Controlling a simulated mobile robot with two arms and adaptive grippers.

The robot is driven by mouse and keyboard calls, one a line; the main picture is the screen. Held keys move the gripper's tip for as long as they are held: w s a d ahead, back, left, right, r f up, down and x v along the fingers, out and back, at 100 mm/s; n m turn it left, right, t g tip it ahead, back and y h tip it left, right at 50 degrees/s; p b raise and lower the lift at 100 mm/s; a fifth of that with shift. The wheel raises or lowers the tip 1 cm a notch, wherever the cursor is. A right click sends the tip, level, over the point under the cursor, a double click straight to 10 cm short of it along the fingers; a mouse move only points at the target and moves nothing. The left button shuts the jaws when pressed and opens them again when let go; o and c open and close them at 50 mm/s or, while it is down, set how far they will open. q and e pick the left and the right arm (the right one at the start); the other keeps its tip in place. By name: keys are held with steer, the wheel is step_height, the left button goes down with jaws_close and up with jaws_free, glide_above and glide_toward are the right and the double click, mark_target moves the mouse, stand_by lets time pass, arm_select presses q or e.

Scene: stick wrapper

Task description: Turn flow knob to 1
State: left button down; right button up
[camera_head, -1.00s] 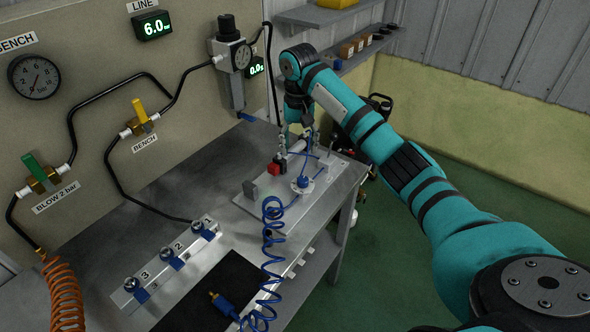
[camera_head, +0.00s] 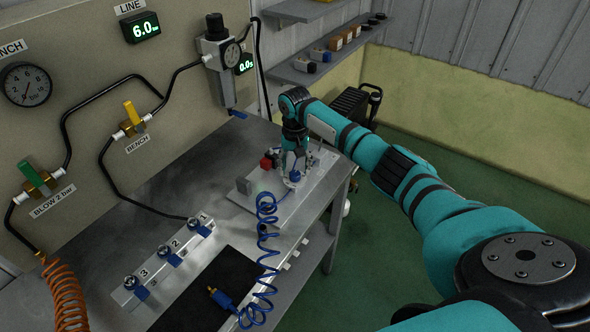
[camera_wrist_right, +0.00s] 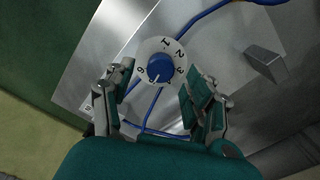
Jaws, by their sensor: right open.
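The flow knob is a blue knob on a round white numbered dial. In the right wrist view the knob (camera_wrist_right: 160,67) and its dial (camera_wrist_right: 147,53) lie between and just beyond my right gripper's fingertips. The 1 is at the dial's far side, and a small pale mark on the knob seems to point to the opposite, near side; I cannot read its exact number. My right gripper (camera_wrist_right: 153,95) is open, its fingers on either side and apart from the knob. In the head view the right gripper (camera_head: 294,160) hangs over the knob (camera_head: 294,176). My left gripper is not in view.
The knob sits on a metal plate (camera_head: 250,203) on the bench, with a red part (camera_head: 266,162) and a grey block (camera_head: 243,186) nearby. A coiled blue hose (camera_head: 266,240) runs from there. In the right wrist view a grey block (camera_wrist_right: 265,62) stands at the right.

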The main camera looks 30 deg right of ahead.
step_height(320, 180, down, 2)
steer(key=shift+f, duration=0.25)
steer(key=shift+c, duration=0.6)
jaws_close()
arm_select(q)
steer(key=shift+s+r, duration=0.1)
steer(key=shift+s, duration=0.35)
